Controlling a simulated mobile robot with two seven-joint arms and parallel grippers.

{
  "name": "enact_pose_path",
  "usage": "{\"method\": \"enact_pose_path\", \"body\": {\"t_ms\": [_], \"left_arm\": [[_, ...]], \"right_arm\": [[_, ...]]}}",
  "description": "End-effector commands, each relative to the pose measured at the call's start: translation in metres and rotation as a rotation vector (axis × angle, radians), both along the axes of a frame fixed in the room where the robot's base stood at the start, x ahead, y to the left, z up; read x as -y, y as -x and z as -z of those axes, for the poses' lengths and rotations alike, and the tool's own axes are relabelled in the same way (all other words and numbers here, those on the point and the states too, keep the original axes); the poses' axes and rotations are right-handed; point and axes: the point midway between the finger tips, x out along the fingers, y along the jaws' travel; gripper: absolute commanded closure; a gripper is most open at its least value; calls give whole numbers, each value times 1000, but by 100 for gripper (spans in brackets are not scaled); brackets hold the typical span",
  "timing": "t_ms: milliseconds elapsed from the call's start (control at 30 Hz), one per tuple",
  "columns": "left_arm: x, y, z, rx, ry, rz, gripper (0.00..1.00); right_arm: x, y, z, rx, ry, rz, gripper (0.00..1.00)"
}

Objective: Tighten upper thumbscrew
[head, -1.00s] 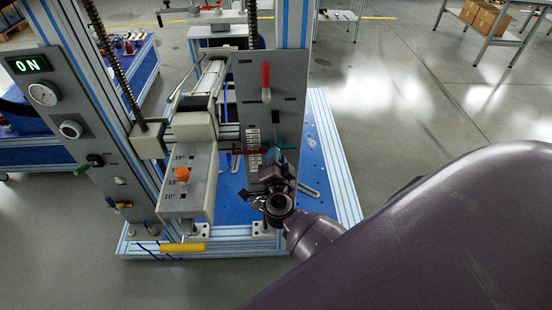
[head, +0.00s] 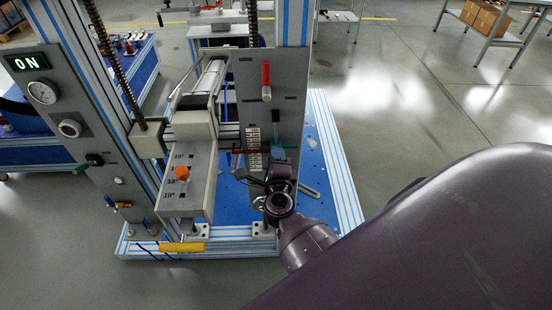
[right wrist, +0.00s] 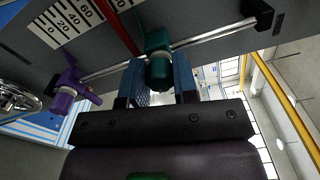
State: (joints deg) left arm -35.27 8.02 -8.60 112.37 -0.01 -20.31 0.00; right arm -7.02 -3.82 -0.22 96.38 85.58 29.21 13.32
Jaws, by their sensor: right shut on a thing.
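A green thumbscrew (right wrist: 158,58) sits on a thin metal rod in front of the grey upright panel. My right gripper (right wrist: 160,80) has its blue fingers on either side of it and is shut on it. In the head view my right gripper (head: 279,156) is at the lower part of the panel (head: 285,95), and its wrist hides much of the spot. A purple thumbscrew (right wrist: 66,92) is at the left end of the rod in the right wrist view, apart from the fingers. My left gripper is not in view.
A red pointer (head: 250,150) lies by the white scale (right wrist: 62,22). A red handle (head: 266,80) is higher on the panel. A grey box with an orange knob (head: 181,173) stands left of my gripper. Open floor (head: 400,110) lies to the right.

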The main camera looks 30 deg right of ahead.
Motion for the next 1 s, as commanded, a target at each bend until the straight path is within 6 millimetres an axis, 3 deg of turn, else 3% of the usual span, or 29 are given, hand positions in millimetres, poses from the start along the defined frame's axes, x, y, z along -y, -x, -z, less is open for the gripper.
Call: {"method": "enact_pose_path", "body": {"t_ms": [800,833,1000], "left_arm": [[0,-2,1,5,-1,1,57],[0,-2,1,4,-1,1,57],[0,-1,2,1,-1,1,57]], "right_arm": [[1,1,1,64,-107,3,97],[1,1,1,64,-107,3,72],[1,1,0,64,-106,2,47]]}}
